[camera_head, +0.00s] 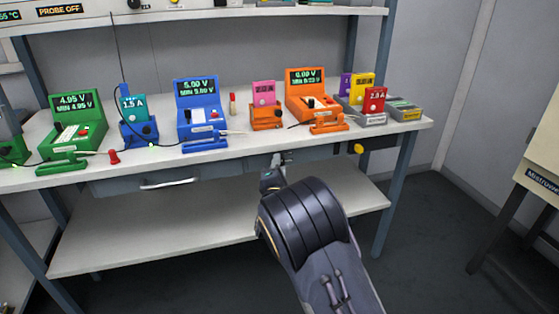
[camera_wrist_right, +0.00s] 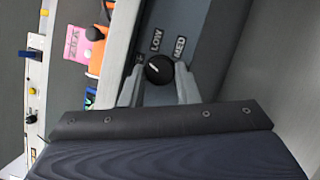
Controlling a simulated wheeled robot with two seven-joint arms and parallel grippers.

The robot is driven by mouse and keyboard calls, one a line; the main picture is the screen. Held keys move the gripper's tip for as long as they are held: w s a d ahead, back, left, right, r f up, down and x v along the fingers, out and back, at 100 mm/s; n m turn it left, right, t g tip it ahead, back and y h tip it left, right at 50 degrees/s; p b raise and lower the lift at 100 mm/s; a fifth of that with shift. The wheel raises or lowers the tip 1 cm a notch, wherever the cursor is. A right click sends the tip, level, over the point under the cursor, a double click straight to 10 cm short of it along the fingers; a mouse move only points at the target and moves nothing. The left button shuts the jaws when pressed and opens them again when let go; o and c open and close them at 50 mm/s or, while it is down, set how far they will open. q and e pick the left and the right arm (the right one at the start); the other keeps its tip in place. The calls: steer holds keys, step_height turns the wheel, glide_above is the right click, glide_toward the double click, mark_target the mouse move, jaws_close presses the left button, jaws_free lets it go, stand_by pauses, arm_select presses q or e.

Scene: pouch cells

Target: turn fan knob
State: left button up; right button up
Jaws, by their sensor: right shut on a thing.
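The fan knob (camera_wrist_right: 158,69) is a round black knob on a grey panel, seen in the right wrist view. The labels LOW and MED sit around it, and another label is partly covered by a finger. My right gripper (camera_wrist_right: 159,82) has one finger on each side of the knob and is shut on it. In the head view my right gripper (camera_head: 281,160) is at the front edge of the bench, where it hides the knob. Which label the knob points to is hard to tell. My left gripper is not in view.
The bench (camera_head: 222,150) carries green, blue and orange testers (camera_head: 311,94) with coloured pouch cells in holders. A yellow knob (camera_head: 358,148) is on the bench front to the right. A drawer handle (camera_head: 170,183) is to the left. The lower shelf (camera_head: 160,240) is bare.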

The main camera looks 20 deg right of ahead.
steer(key=m+g+y+p, duration=0.1)
steer(key=m+p, duration=0.1)
steer(key=m, duration=0.3)
steer(key=m+g+y+p, duration=0.2)
steer(key=m, duration=0.3)
steer(key=m+g+y+p, duration=0.1)
steer(key=m+y+p, duration=0.1)
steer(key=m, duration=0.3)
steer(key=shift+d+r+g, duration=0.35)
steer(key=shift+r+g, duration=0.05)
steer(key=m+y+b, duration=0.2)
steer(key=b, duration=0.4)
steer(key=m+y+b, duration=0.1)
steer(key=m+b, duration=0.2)
steer(key=b, duration=0.3)
steer(key=m+y+b, duration=0.2)
steer(key=m+b, duration=0.1)
steer(key=b, duration=0.3)
steer(key=shift+d+f+y, duration=0.2)
steer(key=shift+d+y, duration=0.1)
steer(key=shift+d, duration=0.1)
steer(key=shift+r+m+b, duration=0.2)
steer(key=shift+m+b, duration=0.2)
steer(key=shift+b, duration=0.65)
steer(key=shift+y, duration=0.3)
steer(key=o, duration=1)
steer(key=shift+r, duration=0.1)
